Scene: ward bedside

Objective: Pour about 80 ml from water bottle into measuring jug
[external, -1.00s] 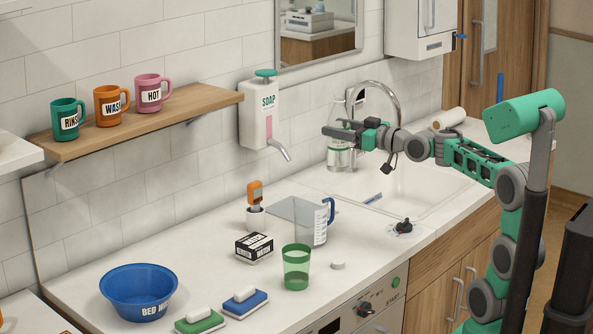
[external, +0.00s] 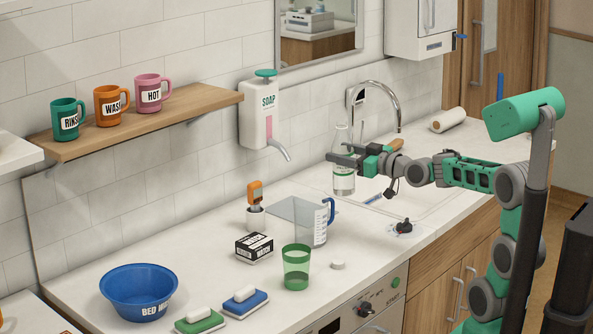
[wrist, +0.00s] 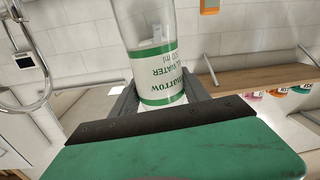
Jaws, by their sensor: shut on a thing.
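The clear water bottle (external: 343,181) with a green and white label is upright in my gripper (external: 345,159), at the left edge of the sink. In the wrist view the bottle (wrist: 153,55) stands between my gripper's two fingers (wrist: 160,95), which are shut on it around the label. The clear measuring jug (external: 311,224) with a blue handle stands on the counter, left of and nearer than the bottle. The jug is apart from the bottle, and I cannot make out any water in it.
A green cup (external: 296,268) and a black-and-white box (external: 254,247) stand near the jug. An orange-topped device (external: 256,205) stands behind the box. The soap dispenser (external: 259,115) hangs on the wall, its spout jutting toward the bottle. The tap (external: 385,95) arches behind my gripper.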

